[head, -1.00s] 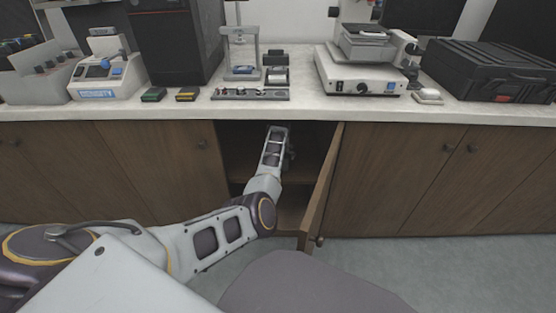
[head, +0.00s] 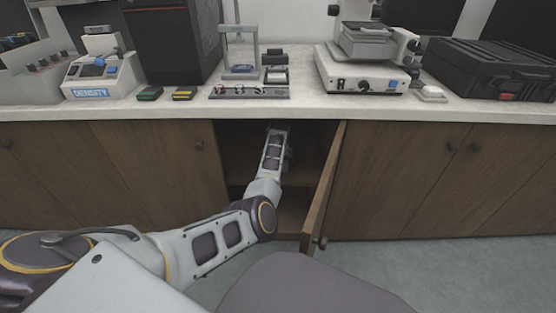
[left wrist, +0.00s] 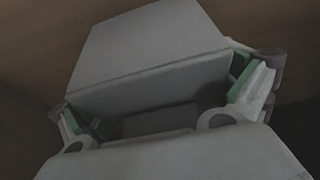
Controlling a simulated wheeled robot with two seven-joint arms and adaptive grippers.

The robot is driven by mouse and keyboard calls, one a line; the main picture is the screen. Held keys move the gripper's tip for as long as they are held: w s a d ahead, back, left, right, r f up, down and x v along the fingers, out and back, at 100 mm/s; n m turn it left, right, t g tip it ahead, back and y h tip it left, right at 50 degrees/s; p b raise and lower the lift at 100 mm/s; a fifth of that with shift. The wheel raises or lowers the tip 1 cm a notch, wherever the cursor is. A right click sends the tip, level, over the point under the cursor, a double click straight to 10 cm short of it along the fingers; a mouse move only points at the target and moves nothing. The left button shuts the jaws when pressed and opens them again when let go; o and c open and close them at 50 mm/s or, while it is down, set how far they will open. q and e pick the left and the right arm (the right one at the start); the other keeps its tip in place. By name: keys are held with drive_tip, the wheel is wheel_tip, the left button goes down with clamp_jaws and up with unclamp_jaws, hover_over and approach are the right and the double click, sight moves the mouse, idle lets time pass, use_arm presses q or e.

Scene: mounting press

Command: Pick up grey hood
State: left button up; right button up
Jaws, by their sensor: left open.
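A pale grey, box-like thing, apparently the grey hood (left wrist: 150,42), fills the upper middle of the left wrist view. It sits inside the brown cabinet and cannot be made out in the head view. My left gripper (left wrist: 165,108) is open, with one finger to each side of the hood's near part. Whether the fingers touch it I cannot tell. In the head view my left arm reaches into the open cabinet (head: 233,165), and its own wrist mostly hides the gripper. My right gripper is not in view.
The open cabinet door (head: 323,190) stands close to the right of my left arm. The worktop edge (head: 450,115) runs above the opening. On the worktop are a small press stand (head: 240,55), a white instrument (head: 358,75) and a black case (head: 490,70).

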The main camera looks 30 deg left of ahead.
use_arm(q)
drive_tip(key=shift+c, duration=0.4)
drive_tip(key=shift+s, duration=0.1)
drive_tip(key=c, duration=0.9)
drive_tip(key=shift+f, duration=0.1)
